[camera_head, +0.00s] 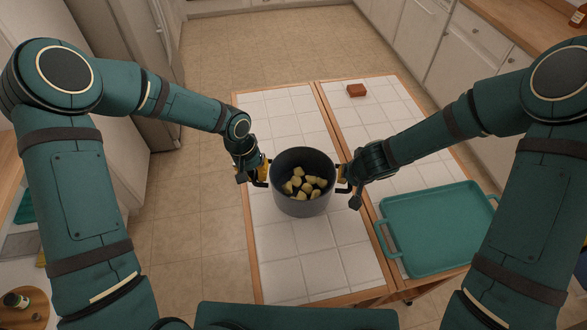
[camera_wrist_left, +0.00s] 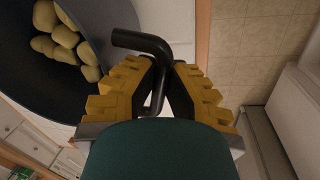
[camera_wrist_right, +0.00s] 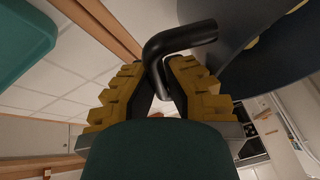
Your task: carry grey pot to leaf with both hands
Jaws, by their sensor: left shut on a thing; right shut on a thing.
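The grey pot (camera_head: 302,206) holds several pale yellow chunks (camera_head: 303,184). It is upright over the left tiled section (camera_head: 285,262) of the table; I cannot tell whether its base touches the tiles. My left gripper (camera_head: 260,176) is shut on the pot's left handle, a black bent bar (camera_wrist_left: 145,42) in the left wrist view. My right gripper (camera_head: 346,178) is shut on the opposite handle, which shows in the right wrist view (camera_wrist_right: 180,38). The right tiled section (camera_head: 370,128), perhaps the leaf, lies beyond a wooden strip.
A teal tray (camera_head: 436,226) fills the near part of the right tiled section. A small reddish-brown block (camera_head: 357,90) lies at its far end. Bare tiles lie between them. A fridge (camera_head: 125,60) and cabinets (camera_head: 425,30) flank the open floor.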

